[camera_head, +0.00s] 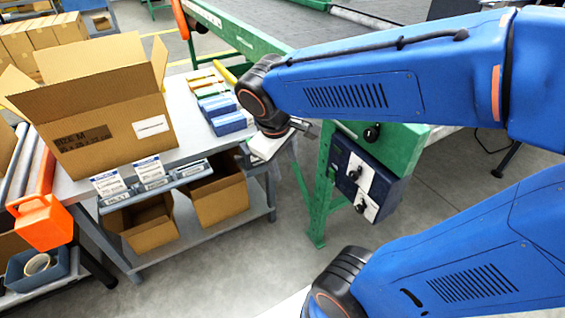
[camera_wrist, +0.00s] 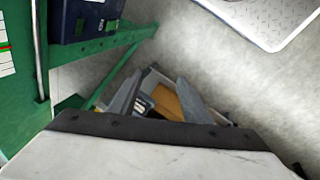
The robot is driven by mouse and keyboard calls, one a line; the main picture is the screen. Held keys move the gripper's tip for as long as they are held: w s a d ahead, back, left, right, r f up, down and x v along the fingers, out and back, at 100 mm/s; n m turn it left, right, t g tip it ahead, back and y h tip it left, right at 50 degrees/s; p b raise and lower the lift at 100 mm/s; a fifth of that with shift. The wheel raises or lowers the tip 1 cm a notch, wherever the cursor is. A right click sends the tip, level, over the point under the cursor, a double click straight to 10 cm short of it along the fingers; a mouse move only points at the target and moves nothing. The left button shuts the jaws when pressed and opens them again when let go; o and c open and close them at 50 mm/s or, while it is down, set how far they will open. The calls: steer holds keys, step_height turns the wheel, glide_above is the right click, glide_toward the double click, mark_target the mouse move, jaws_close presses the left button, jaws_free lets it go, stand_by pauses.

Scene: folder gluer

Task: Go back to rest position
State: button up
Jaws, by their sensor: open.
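My gripper (camera_wrist: 165,95) shows in the wrist view as two grey fingers set apart, with nothing held between them. In the head view my blue arm reaches in from the right, and its dark wrist end hangs beside the right edge of the grey packing table (camera_head: 85,188). The fingers are mostly hidden there. Beyond the fingers in the wrist view are brown and grey shapes too small to tell apart.
An open cardboard box (camera_head: 105,115) stands on the table beside blue-and-white cartons (camera_head: 228,118). Open brown bins (camera_head: 218,192) sit on the lower shelf. A green machine frame (camera_head: 318,190) with a dark control box (camera_head: 365,175) stands close right of the wrist. Floor in front is clear.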

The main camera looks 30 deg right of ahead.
steer(key=s+r+m+t+y, duration=0.1)
steer(key=s+m+t+y, duration=0.1)
steer(key=s+m, duration=0.2)
steer(key=shift+s+d+r+t+y, duration=0.3)
steer(key=shift+s+d+y, duration=0.1)
steer(key=shift+s, duration=1.3)
